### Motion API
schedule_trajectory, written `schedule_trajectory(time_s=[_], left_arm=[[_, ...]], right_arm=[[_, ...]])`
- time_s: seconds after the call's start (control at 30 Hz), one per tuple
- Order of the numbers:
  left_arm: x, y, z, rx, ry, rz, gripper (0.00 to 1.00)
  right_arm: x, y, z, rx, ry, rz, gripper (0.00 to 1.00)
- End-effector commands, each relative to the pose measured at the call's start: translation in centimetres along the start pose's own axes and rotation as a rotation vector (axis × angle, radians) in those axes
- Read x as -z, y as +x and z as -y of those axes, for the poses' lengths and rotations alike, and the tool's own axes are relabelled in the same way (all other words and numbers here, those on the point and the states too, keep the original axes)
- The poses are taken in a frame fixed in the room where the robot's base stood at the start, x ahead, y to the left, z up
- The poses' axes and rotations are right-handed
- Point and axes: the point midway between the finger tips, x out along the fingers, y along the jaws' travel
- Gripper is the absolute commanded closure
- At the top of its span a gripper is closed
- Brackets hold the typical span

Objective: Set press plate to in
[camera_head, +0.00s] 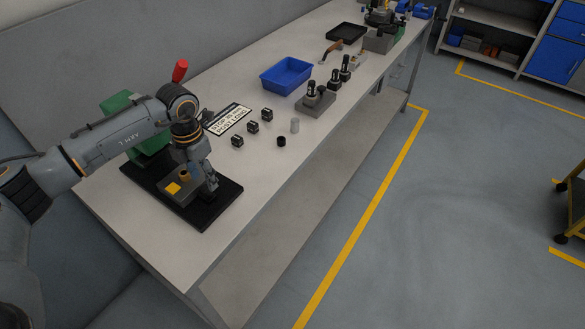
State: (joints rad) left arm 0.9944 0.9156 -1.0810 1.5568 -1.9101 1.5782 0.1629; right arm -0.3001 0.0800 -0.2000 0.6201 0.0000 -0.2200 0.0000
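My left arm comes in from the left over the near end of the bench. My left gripper (211,188) points down, close to a grey block (172,189) with a yellow square on top. The block sits on a black base (208,215); I cannot tell whether the gripper touches it. The fingers are small and partly overlap, so their opening is unclear. A green machine body (118,103), probably the press, stands behind my arm and is partly hidden by it. A red-knobbed lever (180,71) rises behind my wrist. I cannot clearly single out the press plate. My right gripper is out of view.
On the bench (225,185) are a label sign (227,119), several small dark cubes (253,127), a grey cylinder (295,126), a black cylinder (281,141), a blue bin (286,75) and a grey tool holder (316,103). The bench front near the black base is clear.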

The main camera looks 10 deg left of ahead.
Motion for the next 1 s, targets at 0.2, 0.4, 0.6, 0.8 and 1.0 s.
schedule_trajectory(time_s=[0.2,0.4,0.6,0.8,1.0], left_arm=[[-0.1,-4.2,0.0,-0.001,0.002,0.004,0.49],[-0.1,-8.3,-0.1,-0.001,0.001,0.005,0.49],[-0.8,-9.7,1.6,0.045,0.029,0.028,0.49],[-2.5,-8.6,5.1,0.145,0.079,0.101,0.49],[-3.9,-7.8,8.8,0.251,0.119,0.172,0.49]], right_arm=[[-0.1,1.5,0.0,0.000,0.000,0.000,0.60],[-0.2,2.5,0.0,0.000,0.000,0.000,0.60],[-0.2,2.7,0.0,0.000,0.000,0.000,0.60],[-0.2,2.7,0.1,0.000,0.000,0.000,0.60],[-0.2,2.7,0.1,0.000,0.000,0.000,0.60]])
